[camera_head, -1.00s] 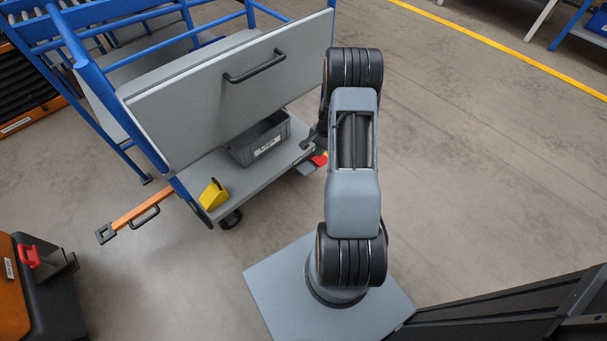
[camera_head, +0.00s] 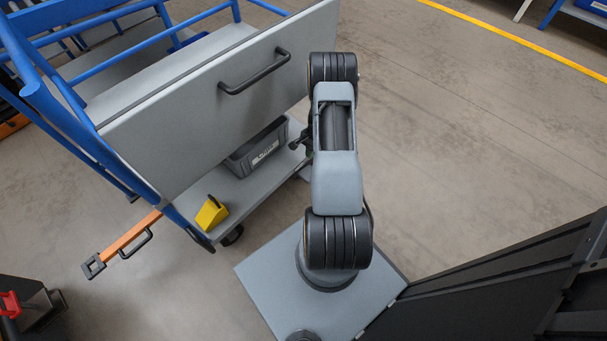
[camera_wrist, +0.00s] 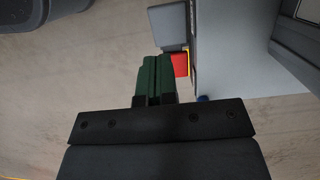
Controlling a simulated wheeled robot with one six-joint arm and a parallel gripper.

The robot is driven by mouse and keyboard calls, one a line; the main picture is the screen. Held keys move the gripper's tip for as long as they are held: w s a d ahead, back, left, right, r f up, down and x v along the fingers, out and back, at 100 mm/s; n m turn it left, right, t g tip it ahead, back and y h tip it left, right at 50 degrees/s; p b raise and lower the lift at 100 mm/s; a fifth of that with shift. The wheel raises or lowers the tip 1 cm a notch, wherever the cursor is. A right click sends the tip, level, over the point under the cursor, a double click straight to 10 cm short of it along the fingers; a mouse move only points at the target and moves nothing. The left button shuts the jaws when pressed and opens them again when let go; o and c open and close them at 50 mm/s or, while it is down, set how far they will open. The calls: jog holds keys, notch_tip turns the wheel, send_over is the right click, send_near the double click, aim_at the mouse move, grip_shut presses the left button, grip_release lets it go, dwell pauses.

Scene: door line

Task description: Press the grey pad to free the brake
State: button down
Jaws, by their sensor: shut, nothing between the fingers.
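In the wrist view the grey pad (camera_wrist: 168,26) is a flat square plate at the upper middle, beside the trolley deck. A red pad (camera_wrist: 180,65) with a yellow edge sits just below it. My gripper (camera_wrist: 154,62) has its green fingers together and empty, with the tips just left of the red pad and below the grey pad in the picture. I see no clear contact with either pad. In the head view my arm covers most of the pad area, and the red pad is hidden there.
The blue-framed trolley has a large grey panel (camera_head: 200,105) with a black handle (camera_head: 255,72). Its deck (camera_head: 243,190) carries a grey bin (camera_head: 258,150) and a yellow wedge (camera_head: 211,213). An orange bar (camera_head: 130,236) sticks out at lower left. Open floor (camera_head: 460,130) lies to the right.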

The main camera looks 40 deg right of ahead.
aim_at(305, 179)
jog(key=b+x, duration=0.5)
jog(key=x, duration=0.9)
jog(key=shift+d, duration=0.15)
jog(key=shift+s, duration=0.1)
